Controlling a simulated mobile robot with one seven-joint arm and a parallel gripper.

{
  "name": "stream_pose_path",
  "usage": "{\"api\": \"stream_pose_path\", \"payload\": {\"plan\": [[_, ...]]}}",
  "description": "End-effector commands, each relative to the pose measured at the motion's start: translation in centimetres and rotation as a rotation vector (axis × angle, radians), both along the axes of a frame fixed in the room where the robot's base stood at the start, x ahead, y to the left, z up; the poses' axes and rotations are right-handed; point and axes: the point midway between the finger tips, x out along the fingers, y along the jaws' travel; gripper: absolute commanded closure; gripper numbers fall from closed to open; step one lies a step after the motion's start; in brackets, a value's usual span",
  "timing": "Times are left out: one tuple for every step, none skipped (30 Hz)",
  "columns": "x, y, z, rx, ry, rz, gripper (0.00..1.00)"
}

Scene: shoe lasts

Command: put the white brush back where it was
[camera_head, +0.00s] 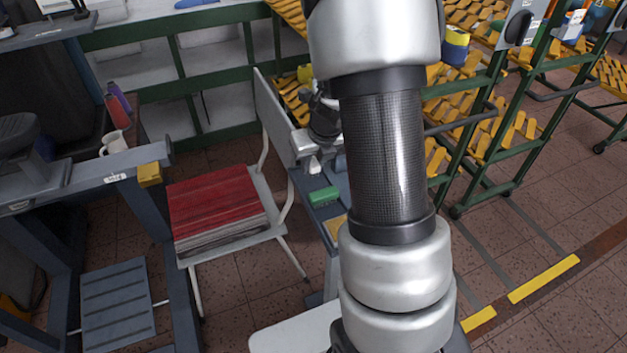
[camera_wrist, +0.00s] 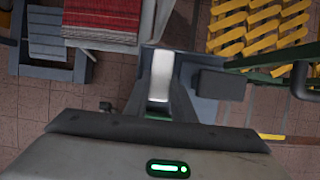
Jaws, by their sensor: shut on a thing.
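The white brush (camera_wrist: 161,74) is held between the fingers of my gripper (camera_wrist: 160,98) in the wrist view, pointing away from the palm. In the head view a small white part of the brush (camera_head: 314,165) shows below my gripper (camera_head: 316,152), and my own arm hides part of the area to the right. The gripper is over a narrow blue-grey bench (camera_head: 338,185). I cannot tell whether the brush touches the bench.
A green block-like item (camera_head: 323,196) lies on the bench in front of the brush. A chair with a red-topped stack (camera_head: 215,205) stands to the left. Green racks with yellow pieces (camera_head: 490,125) stand to the right. The tiled floor at the lower right is open.

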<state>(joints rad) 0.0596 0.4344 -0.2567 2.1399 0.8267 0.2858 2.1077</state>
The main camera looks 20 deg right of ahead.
Motion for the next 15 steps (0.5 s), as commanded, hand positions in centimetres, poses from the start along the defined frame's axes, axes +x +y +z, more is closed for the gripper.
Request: {"api": "stream_pose_path", "payload": {"plan": [[0.0, -0.1, -0.4, -0.001, 0.0, -0.001, 0.98], [0.0, -0.1, -0.6, -0.001, 0.0, -0.001, 0.98], [0.0, -0.1, -0.9, -0.001, 0.0, -0.001, 0.98], [0.0, -0.1, -1.3, -0.001, 0.0, -0.001, 0.98], [0.0, 0.0, -1.7, 0.0, 0.001, 0.0, 0.98], [0.0, 0.0, -2.4, 0.0, 0.001, -0.001, 0.98], [-0.1, -0.1, -2.9, 0.001, 0.001, -0.002, 0.98], [-0.1, -0.1, -3.4, 0.001, 0.001, -0.002, 0.98], [0.0, -0.1, -3.9, -0.001, 0.0, -0.001, 0.98], [0.0, -0.1, -4.1, -0.001, 0.0, -0.001, 0.98], [0.0, -0.1, -4.2, -0.001, 0.0, -0.001, 0.98], [0.0, 0.0, -4.2, 0.0, 0.0, 0.0, 0.98], [0.0, 0.0, -4.1, 0.0, -0.001, 0.0, 0.98], [0.0, 0.0, -4.0, 0.0, -0.001, 0.001, 0.98], [0.0, 0.0, -4.0, 0.0, -0.001, 0.001, 0.98]]}}
